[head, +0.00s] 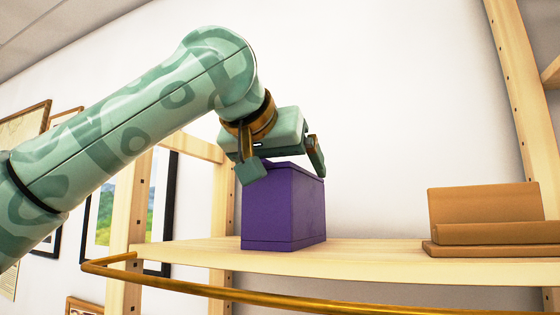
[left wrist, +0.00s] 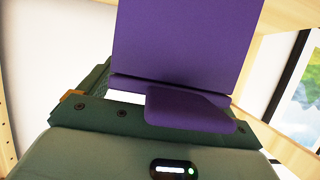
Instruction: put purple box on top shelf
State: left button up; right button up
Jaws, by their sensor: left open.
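The purple box (head: 283,208) stands upright on the light wooden top shelf (head: 390,258), near its left end. My left gripper (head: 285,165) is at the top of the box, with one finger on each side of its upper part. Its jaws are open. In the left wrist view the purple box (left wrist: 185,45) fills the upper middle, close to the gripper (left wrist: 150,115). Whether the fingers touch the box is hard to tell. My right gripper is not in view.
A brown wooden stand (head: 485,218) sits on the shelf to the right, with bare shelf between it and the box. A brass rail (head: 230,292) runs along the front. Wooden uprights (head: 128,225) stand at the left. Framed prints (head: 105,215) hang on the wall.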

pick_arm(q)
jog(key=b+v, duration=0.5)
jog(key=v, duration=1.1)
jog(key=shift+s, duration=0.2)
jog(key=shift+a, duration=0.1)
